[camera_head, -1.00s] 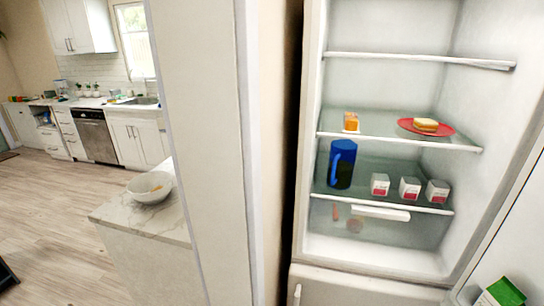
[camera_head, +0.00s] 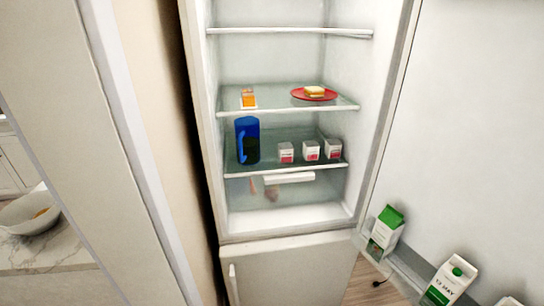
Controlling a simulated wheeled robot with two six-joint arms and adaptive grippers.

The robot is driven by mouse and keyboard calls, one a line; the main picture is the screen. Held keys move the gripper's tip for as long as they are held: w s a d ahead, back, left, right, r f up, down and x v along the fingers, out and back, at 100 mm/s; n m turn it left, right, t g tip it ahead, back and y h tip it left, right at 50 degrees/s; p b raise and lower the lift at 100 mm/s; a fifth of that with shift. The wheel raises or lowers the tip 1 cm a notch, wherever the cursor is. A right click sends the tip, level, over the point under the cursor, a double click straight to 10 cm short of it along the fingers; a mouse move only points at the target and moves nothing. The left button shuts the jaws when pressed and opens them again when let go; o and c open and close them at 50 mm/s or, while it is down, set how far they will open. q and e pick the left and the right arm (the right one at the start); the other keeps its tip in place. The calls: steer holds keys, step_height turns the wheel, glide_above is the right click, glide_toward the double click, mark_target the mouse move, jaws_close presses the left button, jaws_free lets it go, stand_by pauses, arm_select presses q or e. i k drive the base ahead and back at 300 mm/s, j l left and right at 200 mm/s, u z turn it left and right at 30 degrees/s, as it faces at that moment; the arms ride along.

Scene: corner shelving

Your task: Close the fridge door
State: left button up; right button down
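The fridge (camera_head: 292,241) stands in the middle of the head view with its upper compartment open. Its door (camera_head: 463,130) is swung wide open on the right side, showing its white inner face. Green and white cartons (camera_head: 385,230) stand in the door's lower rack, with another carton (camera_head: 450,282) nearer to me. Inside the fridge are a blue pitcher (camera_head: 247,140), a red plate (camera_head: 314,94) with a sandwich, an orange item (camera_head: 248,98) and small white cups (camera_head: 311,150). Neither of my grippers shows. The door's outer edge and handle are out of view.
A beige wall or panel (camera_head: 75,120) stands close on the left of the fridge. A marble counter (camera_head: 60,250) with a white bowl (camera_head: 30,212) is at the lower left. A strip of wooden floor (camera_head: 368,285) shows below the door.

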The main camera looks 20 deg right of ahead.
mark_target(461, 155)
steer(key=k+l+z, duration=0.3)
steer(key=l, duration=0.15)
steer(key=l+z, duration=0.25)
steer(key=l, duration=0.25)
steer(key=k+l+z, duration=0.15)
steer(key=l+z, duration=0.15)
steer(key=l, duration=0.25)
steer(key=k+l+z, duration=0.1)
steer(key=l+z, duration=0.2)
steer(key=l, duration=0.25)
